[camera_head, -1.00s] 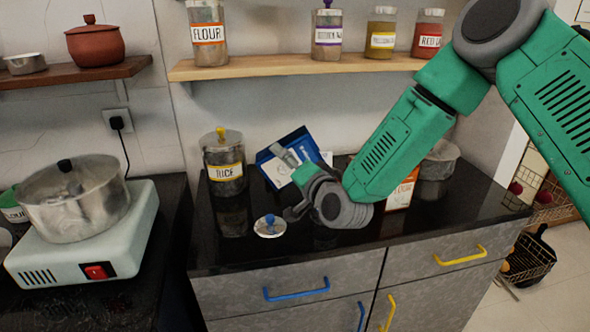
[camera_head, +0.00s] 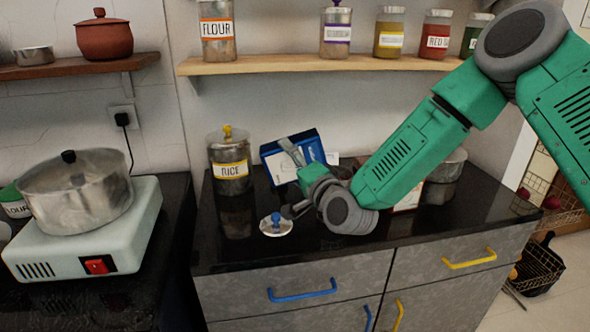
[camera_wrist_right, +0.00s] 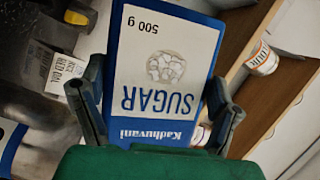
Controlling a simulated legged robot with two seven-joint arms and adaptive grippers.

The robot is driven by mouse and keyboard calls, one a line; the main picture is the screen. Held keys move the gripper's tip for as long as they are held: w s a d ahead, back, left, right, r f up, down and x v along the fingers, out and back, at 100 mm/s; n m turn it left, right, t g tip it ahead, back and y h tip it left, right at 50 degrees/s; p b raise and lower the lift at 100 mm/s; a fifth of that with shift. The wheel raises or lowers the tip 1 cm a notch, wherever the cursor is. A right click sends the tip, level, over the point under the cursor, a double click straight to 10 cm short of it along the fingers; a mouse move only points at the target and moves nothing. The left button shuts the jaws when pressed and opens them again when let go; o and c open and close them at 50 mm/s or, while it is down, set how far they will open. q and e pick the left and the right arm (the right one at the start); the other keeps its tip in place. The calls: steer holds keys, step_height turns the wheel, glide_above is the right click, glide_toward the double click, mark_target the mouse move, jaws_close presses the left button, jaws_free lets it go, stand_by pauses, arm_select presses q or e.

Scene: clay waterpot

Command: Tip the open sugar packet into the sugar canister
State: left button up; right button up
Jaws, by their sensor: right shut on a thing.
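My right gripper (camera_head: 294,182) is shut on the sugar packet (camera_head: 309,147), a blue and white box held tilted above the counter, right of the rice canister. In the right wrist view the packet (camera_wrist_right: 165,75) stands between the two fingers (camera_wrist_right: 155,108) with its SUGAR print upside down. I cannot see its opening or any sugar pouring. A round lid with a blue knob (camera_head: 276,226) lies on the counter below the gripper. I cannot make out the sugar canister for certain; the packet and gripper may hide it. My left gripper is not in view.
The rice canister (camera_head: 229,163) stands close left of the packet. A shelf (camera_head: 330,63) with several labelled jars is above. A pot (camera_head: 75,190) sits on a hotplate (camera_head: 95,240) at left. A metal pot (camera_head: 447,165) is behind my right arm. The counter front is clear.

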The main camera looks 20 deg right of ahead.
steer(key=shift+d, duration=0.1)
steer(key=shift+d+m+b, duration=0.15)
steer(key=shift+m+b, duration=0.15)
steer(key=shift+d+t, duration=0.3)
steer(key=shift+d, duration=0.35)
steer(key=shift+a+r, duration=0.15)
steer(key=shift+a, duration=0.25)
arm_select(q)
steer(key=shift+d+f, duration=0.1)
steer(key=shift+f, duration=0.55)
arm_select(e)
steer(key=shift+a, duration=0.25)
steer(key=shift+d, duration=0.1)
steer(key=shift+d+m+b, duration=0.4)
steer(key=shift+d, duration=0.05)
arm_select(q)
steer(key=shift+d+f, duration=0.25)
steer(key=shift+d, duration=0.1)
arm_select(e)
steer(key=shift+a, duration=0.1)
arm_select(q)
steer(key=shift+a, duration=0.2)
arm_select(e)
steer(key=shift+a+r, duration=0.15)
steer(key=shift+a, duration=0.1)
